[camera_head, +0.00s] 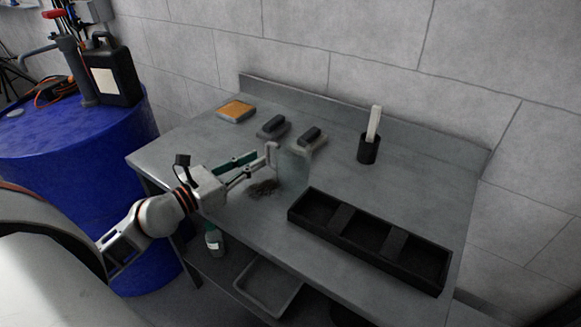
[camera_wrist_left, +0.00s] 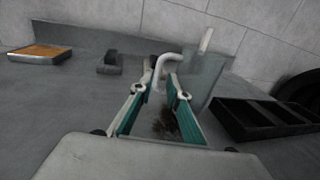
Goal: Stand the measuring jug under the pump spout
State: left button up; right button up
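The clear measuring jug (camera_head: 293,166) stands on the grey bench, faint and see-through, with a pale hooked handle facing my left gripper (camera_head: 258,166). In the left wrist view the jug (camera_wrist_left: 203,78) is beyond the fingers. My left gripper (camera_wrist_left: 163,84) is open, its green-padded fingers apart, with the handle in line with the gap at the tips. I cannot tell whether they touch it. The pump (camera_head: 75,65), with a red top and a grey spout (camera_head: 38,50) to the left, stands on the blue drum (camera_head: 85,140). My right gripper is out of view.
A black compartment tray (camera_head: 296,217) lies right of the jug. Two dark-handled blocks (camera_head: 272,127) (camera_head: 312,136), an orange-topped pad (camera_head: 236,110) and a black cup (camera_head: 368,149) stand behind. A black canister (camera_head: 112,70) is beside the pump. Dark debris (camera_head: 264,188) lies near the gripper.

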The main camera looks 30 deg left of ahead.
aim_at(267, 153)
pick_arm(q)
jog(key=shift+x, duration=2.65)
jog(key=shift+a+f, duration=0.15)
jog(key=shift+a, duration=0.05)
grip_shut()
